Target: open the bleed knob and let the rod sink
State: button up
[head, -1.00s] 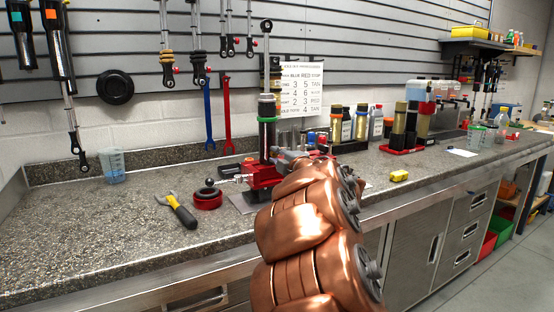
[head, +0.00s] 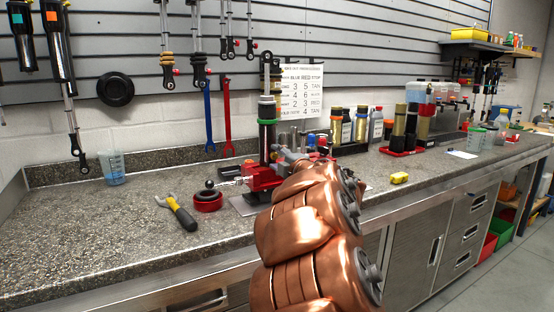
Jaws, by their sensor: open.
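The shock (head: 267,140) stands upright in a red clamp (head: 262,177) on the bench, with a green ring around its body. My gripper (head: 289,156) is at the right side of the shock, small and grey, mostly hidden by my copper-coloured arm. Its fingertips cannot be made out clearly. Small blue and red parts (head: 322,142) show just beyond it. I cannot pick out the bleed knob with certainty; the clamp's right side is covered by my arm.
A measuring cup (head: 112,168) stands farther left. The front left bench is clear.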

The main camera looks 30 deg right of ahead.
jog(key=s+a, duration=0.1)
jog(key=s, duration=1)
jog(key=shift+s, duration=0.4)
